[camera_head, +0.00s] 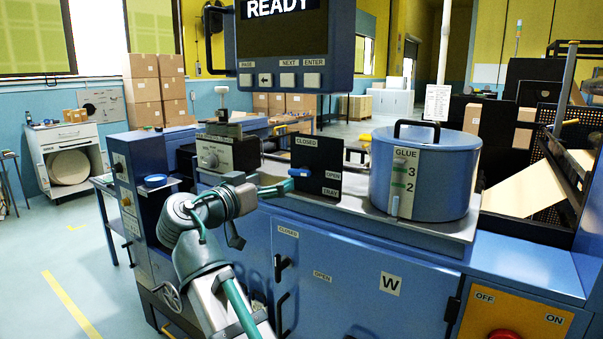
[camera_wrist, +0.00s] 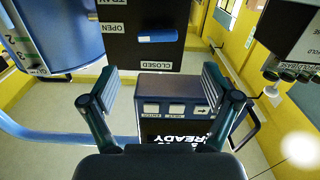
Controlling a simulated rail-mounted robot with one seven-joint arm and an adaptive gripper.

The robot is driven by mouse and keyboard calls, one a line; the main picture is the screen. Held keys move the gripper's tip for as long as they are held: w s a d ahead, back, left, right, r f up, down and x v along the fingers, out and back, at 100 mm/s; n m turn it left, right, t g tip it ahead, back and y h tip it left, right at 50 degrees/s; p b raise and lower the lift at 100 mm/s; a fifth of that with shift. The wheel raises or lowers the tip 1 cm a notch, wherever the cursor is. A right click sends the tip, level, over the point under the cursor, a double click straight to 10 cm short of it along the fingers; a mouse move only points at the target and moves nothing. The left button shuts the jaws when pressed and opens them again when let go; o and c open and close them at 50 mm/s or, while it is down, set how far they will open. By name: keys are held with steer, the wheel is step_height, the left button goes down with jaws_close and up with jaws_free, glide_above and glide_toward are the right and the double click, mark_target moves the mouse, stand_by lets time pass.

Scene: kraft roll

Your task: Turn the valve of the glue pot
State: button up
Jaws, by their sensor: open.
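The glue pot (camera_head: 425,175) is a blue drum with a black lid handle and a GLUE level strip, standing on the cabinet top. It also shows at the upper left of the wrist view (camera_wrist: 62,38). My gripper (camera_head: 264,211) is open and empty, left of the plate.
A display panel (camera_head: 295,45) reading READY hangs above the bench. A grey dial box (camera_head: 222,153) stands left of the valve plate. Cabinet doors with black handles (camera_head: 281,268) are below. A yellow panel with a red button (camera_head: 520,318) is at the lower right.

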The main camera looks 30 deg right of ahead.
mark_target(297, 172)
steer(key=p+x, duration=0.1)
steer(key=x, duration=0.9)
steer(key=shift+s+d, duration=0.1)
steer(key=shift+d, duration=0.15)
steer(key=c, duration=1.2)
steer(key=shift+o, duration=0.2)
steer(key=shift+p, duration=0.3)
